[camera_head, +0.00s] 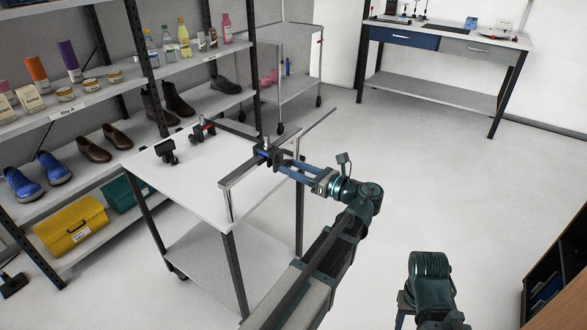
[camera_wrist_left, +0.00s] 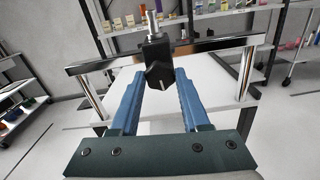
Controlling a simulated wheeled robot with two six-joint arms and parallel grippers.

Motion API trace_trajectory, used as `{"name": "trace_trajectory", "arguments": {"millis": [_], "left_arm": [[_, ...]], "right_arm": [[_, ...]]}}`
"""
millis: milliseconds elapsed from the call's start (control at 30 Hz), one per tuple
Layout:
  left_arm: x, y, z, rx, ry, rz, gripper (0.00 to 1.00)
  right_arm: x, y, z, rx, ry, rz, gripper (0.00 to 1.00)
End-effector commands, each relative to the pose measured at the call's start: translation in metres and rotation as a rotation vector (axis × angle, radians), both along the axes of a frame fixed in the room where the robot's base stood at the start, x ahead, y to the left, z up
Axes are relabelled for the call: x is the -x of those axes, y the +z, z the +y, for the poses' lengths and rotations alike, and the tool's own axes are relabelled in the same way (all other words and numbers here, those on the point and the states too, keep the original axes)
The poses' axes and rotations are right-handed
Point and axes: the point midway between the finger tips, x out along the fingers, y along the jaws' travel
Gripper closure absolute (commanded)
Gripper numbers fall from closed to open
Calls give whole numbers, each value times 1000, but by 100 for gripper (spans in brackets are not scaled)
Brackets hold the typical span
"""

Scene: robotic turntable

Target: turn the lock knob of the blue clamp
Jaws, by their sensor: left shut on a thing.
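The blue clamp (camera_head: 264,152) sits on the metal rail frame at the right edge of the white table. Only a little of its blue shows in the head view. My left gripper (camera_head: 284,164) reaches it from the right, with its blue fingers level with the clamp. A metal post rises above the knob. The knob's far side is hidden. My right gripper is out of view; only part of the right arm shows.
The white table (camera_head: 185,180) also carries a black clamp (camera_head: 166,151) and a red-and-black clamp (camera_head: 203,131). Metal rails (camera_head: 245,165) run close around the blue clamp. Shelves with shoes and bottles stand behind and left. The floor on the right is clear.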

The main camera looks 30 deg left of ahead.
Motion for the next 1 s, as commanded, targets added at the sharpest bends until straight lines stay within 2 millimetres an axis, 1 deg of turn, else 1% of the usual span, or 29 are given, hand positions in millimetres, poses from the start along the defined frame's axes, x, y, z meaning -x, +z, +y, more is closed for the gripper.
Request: {"name": "trace_trajectory", "arguments": {"millis": [233,367,567,1000], "left_arm": [[0,0,0,2,0,-23,100],[0,0,0,8,0,-79,100],[0,0,0,24,0,-229,100],[1,0,0,68,0,-644,100]], "right_arm": [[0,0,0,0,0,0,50],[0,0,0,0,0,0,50],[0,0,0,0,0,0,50],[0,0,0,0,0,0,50]]}}
